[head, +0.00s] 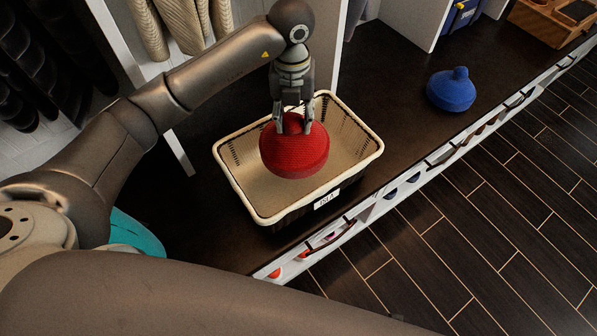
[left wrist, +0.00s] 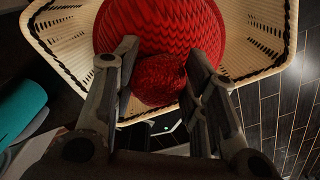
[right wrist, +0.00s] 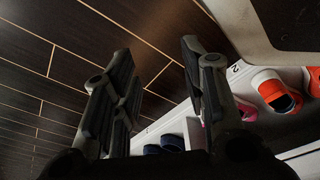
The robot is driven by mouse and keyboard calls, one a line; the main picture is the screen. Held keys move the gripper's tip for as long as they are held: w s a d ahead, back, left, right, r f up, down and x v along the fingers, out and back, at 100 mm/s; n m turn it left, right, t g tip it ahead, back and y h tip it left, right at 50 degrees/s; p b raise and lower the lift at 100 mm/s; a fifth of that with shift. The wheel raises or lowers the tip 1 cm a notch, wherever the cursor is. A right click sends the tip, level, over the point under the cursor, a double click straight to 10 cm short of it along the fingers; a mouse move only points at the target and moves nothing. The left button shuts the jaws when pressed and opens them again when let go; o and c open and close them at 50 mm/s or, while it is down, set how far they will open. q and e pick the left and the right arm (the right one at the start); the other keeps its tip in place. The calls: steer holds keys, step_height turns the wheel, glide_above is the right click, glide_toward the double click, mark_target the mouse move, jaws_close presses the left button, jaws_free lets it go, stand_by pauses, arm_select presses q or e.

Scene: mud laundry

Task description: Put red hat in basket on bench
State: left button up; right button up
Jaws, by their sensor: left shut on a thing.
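The red knitted hat (head: 296,152) hangs from my left gripper (head: 293,122), which is shut on the pompom at its top. The hat is over the open basket (head: 240,199), a cream-lined one with a white label, standing on the dark bench (head: 399,127). In the left wrist view the hat (left wrist: 160,30) shows with its pompom between the fingers (left wrist: 160,75), and the basket rim (left wrist: 270,68) lies around it. Whether the hat touches the basket floor cannot be told. My right gripper (right wrist: 158,75) is open and empty, above the floor by the shoe shelf.
A blue knitted hat (head: 451,90) sits on the bench to the right of the basket. A wooden box (head: 548,22) stands farther back. A teal rolled thing (head: 135,232) lies left of the basket. Shoes (right wrist: 277,92) sit in cubbies below the bench.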

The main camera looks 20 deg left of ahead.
mark_target(297, 140)
arm_select(q)
steer(key=n, duration=0.2)
steer(key=f+n, duration=0.1)
steer(key=n, duration=0.4)
steer(key=shift+w+d+f, duration=0.15)
steer(key=shift+w+d, duration=0.15)
steer(key=shift+f+n, duration=0.3)
steer(key=shift+f, duration=0.05)
step_height(297, 140, down, 7)
steer(key=shift+r+b, duration=0.2)
steer(key=shift+b, duration=0.2)
steer(key=shift+f, duration=1.4)
arm_select(e)
steer(key=shift+w+a+r, duration=0.1)
steer(key=shift+w+r, duration=1.25)
steer(key=shift+r, duration=0.15)
arm_select(q)
steer(key=shift+f, duration=0.1)
arm_select(e)
steer(key=shift+r, duration=0.1)
arm_select(q)
steer(key=o, duration=1.2)
steer(key=shift+c, duration=0.2)
steer(key=shift+o, duration=0.6)
arm_select(e)
steer(key=shift+w, duration=0.1)
steer(key=shift+r, duration=0.1)
